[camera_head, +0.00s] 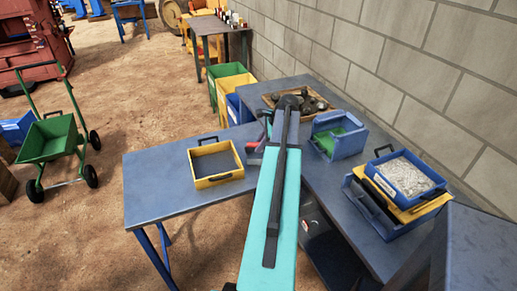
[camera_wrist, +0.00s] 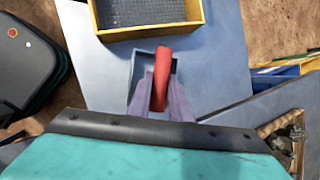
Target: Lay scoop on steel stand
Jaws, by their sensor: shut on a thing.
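The scoop's red handle (camera_wrist: 162,62) is between the two greyish fingers of my gripper (camera_wrist: 160,92) in the wrist view. My gripper is shut on it. A grey rectangular shape (camera_wrist: 140,68) shows around and under the handle. I cannot tell whether it is the steel stand or part of the scoop, or whether they touch. In the head view a bit of red (camera_head: 265,119) shows left of my arm's far end, above the blue-grey table. My arm hides much of that spot, and the scoop's bowl is not clearly visible.
A yellow tray (camera_head: 217,181) with a dark mesh floor lies on the table (camera_head: 160,189) at left. A wooden tray of rocks (camera_head: 322,105), a blue bin with green inside (camera_head: 338,150) and a bin of pale gravel (camera_head: 405,192) stand right, near the block wall (camera_head: 400,60).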

